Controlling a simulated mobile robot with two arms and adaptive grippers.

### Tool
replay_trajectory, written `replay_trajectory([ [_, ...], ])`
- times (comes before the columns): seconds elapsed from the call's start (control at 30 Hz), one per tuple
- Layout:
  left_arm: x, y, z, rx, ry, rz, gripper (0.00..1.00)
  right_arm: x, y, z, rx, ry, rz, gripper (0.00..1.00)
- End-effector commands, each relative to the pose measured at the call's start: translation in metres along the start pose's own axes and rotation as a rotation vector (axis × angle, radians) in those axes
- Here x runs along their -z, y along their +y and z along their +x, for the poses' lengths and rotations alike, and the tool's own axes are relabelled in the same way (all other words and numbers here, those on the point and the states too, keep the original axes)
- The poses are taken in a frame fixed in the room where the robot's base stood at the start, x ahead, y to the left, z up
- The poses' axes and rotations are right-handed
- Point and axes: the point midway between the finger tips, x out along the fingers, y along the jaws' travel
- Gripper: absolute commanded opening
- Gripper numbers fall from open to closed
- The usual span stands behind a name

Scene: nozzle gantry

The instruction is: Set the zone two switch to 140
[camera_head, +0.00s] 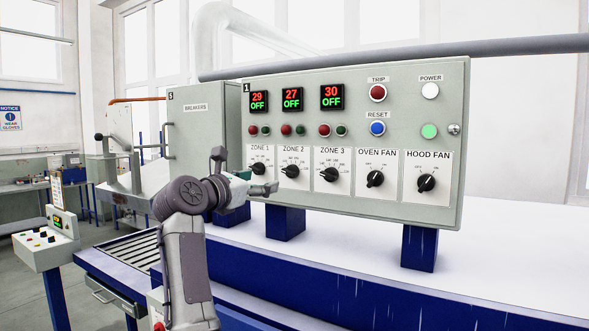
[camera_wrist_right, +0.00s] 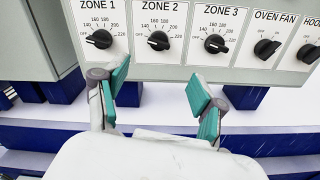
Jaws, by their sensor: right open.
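The zone two switch (camera_head: 290,170) is a black rotary knob on a white plate labelled ZONE 2, in the control panel's lower row. In the right wrist view the knob (camera_wrist_right: 158,41) is at the upper middle, and its pointer seems to be turned left towards OFF. The display above it (camera_head: 292,99) reads 27 and OFF. My right gripper (camera_head: 247,172) is in front of the panel's lower left, with fingers spread and nothing between them. In the wrist view the open teal fingertips (camera_wrist_right: 160,86) are below the knob, apart from it. My left gripper is out of view.
The zone one knob (camera_head: 259,168) and zone three knob (camera_head: 330,174) flank the switch closely. The oven fan knob (camera_head: 375,178) and hood fan knob (camera_head: 426,183) are farther right. A breakers cabinet (camera_head: 196,130) stands left. A blue-framed white surface (camera_head: 500,262) lies below.

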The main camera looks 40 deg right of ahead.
Motion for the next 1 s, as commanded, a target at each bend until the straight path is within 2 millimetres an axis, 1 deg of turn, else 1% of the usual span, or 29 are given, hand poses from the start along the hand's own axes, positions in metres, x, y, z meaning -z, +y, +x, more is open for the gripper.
replay_trajectory([
  [0.03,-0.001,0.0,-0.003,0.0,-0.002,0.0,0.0,-0.004,-0.001,0.003,0.001,0.011,0.017,0.69],
  [0.17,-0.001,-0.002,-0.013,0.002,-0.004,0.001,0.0,-0.006,-0.001,0.018,0.003,0.013,0.019,0.69],
  [0.37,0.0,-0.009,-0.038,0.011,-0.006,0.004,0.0,-0.009,-0.001,0.06,0.005,0.01,0.013,0.69],
  [0.5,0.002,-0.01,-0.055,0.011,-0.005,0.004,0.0,-0.008,0.0,0.09,0.004,0.009,0.012,0.69],
  [0.6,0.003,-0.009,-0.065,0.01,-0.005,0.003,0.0,-0.007,0.0,0.108,0.003,0.009,0.011,0.69],
  [0.7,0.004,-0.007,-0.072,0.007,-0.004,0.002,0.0,-0.006,0.0,0.122,0.002,0.008,0.011,0.69],
  [0.83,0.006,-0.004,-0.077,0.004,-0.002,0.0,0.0,-0.003,0.0,0.133,0.0,0.01,0.013,0.69],
  [1.0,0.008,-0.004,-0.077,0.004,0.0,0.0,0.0,-0.001,0.0,0.137,-0.001,0.01,0.015,0.69],
])
